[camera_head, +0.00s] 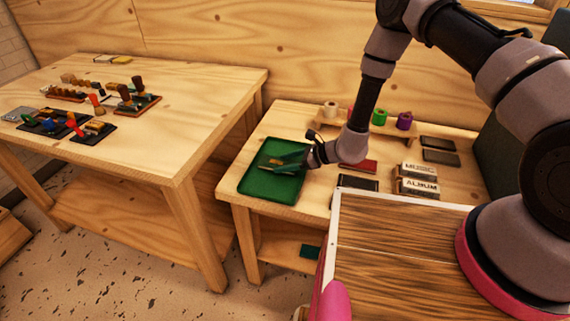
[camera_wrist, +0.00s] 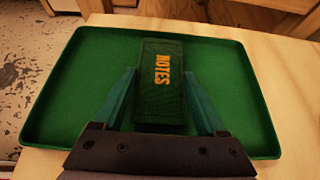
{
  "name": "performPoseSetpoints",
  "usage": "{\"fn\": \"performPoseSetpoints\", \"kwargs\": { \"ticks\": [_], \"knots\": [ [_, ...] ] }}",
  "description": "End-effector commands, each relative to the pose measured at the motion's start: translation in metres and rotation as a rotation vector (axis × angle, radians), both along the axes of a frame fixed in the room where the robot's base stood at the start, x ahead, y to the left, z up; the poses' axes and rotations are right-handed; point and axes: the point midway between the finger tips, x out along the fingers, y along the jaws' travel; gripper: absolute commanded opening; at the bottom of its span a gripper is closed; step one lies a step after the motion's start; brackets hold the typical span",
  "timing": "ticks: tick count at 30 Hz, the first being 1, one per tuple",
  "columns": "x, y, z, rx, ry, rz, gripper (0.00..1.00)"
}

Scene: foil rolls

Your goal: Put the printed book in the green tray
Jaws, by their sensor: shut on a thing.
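The green tray (camera_head: 257,187) lies on the near light-wood table and fills much of the wrist view (camera_wrist: 62,105). A dark green book (camera_wrist: 160,108) with "NOTES" printed in orange is between my gripper's teal fingers. My gripper (camera_wrist: 163,98) is shut on the book, with one finger along each long side. In the head view my gripper (camera_head: 284,166) reaches over the tray from the right. The book is within the tray's outline; I cannot tell whether it touches the tray floor. My fingers partly hide the book in the head view.
Right of the tray lie a red book (camera_head: 358,166), dark flat books (camera_head: 438,150) and blocks lettered "MUSIC" (camera_head: 417,172) and "ALBUM" (camera_head: 417,188). Coloured rolls (camera_head: 379,117) stand on a rack behind. Another table (camera_head: 165,110) at left holds tools.

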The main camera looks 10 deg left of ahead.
Motion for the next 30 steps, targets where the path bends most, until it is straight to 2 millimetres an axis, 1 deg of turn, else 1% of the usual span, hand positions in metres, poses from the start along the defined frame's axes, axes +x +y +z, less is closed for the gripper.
{"fn": "performPoseSetpoints", "kwargs": {
  "ticks": [2,8,12,13,14,15,21,24,26,30],
  "knots": [
    [0.0,0.0,-0.006,0.001,-0.001,0.0,0.16],
    [0.001,0.0,-0.005,0.001,-0.001,0.0,0.16],
    [0.0,0.0,-0.009,0.001,-0.001,-0.001,0.16],
    [0.0,0.0,-0.009,0.001,-0.001,0.0,0.82],
    [0.0,0.0,-0.009,0.001,-0.001,0.0,0.93],
    [0.0,0.0,-0.009,0.001,-0.001,0.0,1.0],
    [0.0,0.0,-0.008,0.001,-0.001,0.0,1.0],
    [0.001,0.0,-0.004,0.001,-0.001,0.0,1.0],
    [0.001,-0.007,-0.001,0.0,-0.001,-0.002,1.0],
    [-0.001,-0.029,0.011,0.0,-0.001,-0.003,1.0]
  ]
}}
